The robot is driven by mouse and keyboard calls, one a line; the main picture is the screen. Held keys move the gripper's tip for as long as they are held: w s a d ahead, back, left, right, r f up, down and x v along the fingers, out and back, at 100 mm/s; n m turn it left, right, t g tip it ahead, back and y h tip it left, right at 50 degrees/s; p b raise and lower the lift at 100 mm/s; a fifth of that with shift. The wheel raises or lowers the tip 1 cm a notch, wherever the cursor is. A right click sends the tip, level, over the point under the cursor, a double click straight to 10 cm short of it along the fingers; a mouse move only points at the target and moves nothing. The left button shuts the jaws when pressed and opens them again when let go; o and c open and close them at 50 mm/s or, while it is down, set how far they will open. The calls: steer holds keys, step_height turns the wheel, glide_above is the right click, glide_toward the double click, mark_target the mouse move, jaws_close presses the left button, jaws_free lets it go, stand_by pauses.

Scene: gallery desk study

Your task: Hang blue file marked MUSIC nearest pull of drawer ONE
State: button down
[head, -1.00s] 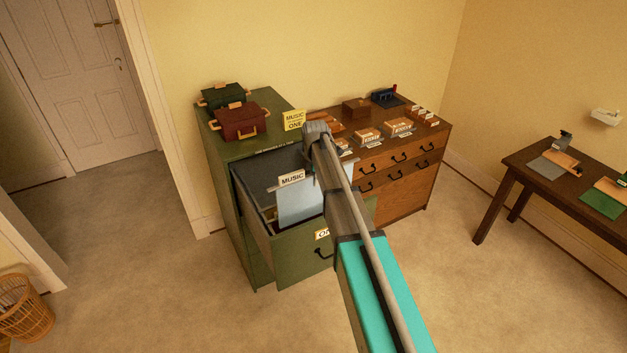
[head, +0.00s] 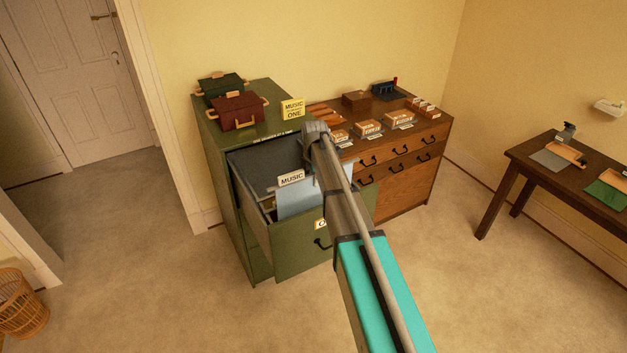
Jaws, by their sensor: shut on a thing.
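The light blue file (head: 296,202) with a white MUSIC tab (head: 291,178) is upright in the open green drawer ONE (head: 300,253), towards its front. Its lower part is hidden behind the drawer front. My gripper (head: 311,170) is at the file's right side, shut on it; my arm hides the fingertips and the file's right part. The drawer's black pull (head: 322,244) and its partly covered label (head: 320,224) are on the front. A yellow card reading MUSIC and ONE (head: 293,109) stands on the cabinet top.
Dark green and dark red boxes (head: 239,113) stand on the green cabinet (head: 220,135). To the right is a wooden drawer chest (head: 408,185) with small boxes and trays on top. A dark table (head: 522,160) is at the far right. Carpet in front is clear.

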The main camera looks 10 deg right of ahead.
steer(key=shift+f+b, duration=8.3)
steer(key=shift+f, duration=0.25)
steer(key=c, duration=0.6)
jaws_free()
steer(key=shift+c, duration=0.2)
steer(key=shift+r, duration=0.2)
